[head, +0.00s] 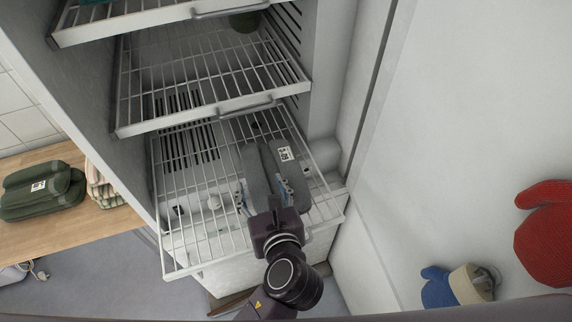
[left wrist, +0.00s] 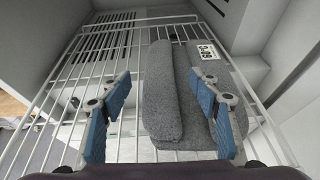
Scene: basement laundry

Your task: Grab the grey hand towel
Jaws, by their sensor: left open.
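The grey hand towel (head: 261,172) lies folded on the lower wire shelf (head: 186,225) of the white cabinet, with a white label on its right part. It also shows in the left wrist view (left wrist: 167,92). My left gripper (head: 265,190) reaches in from the front and is at the towel's near end. In the left wrist view my left gripper (left wrist: 160,115) is open, with blue-padded fingers apart. The right finger overlaps the towel's right part in the picture; the left finger is clear of the towel on its left. Whether either finger touches it I cannot tell. My right gripper is not in view.
More wire shelves (head: 206,97) hang above the towel. A folded green towel (head: 42,190) and a striped cloth (head: 103,185) lie on a wooden surface at left. A red mitt (head: 547,232) and a blue-and-beige item (head: 458,286) are at right by the white panel.

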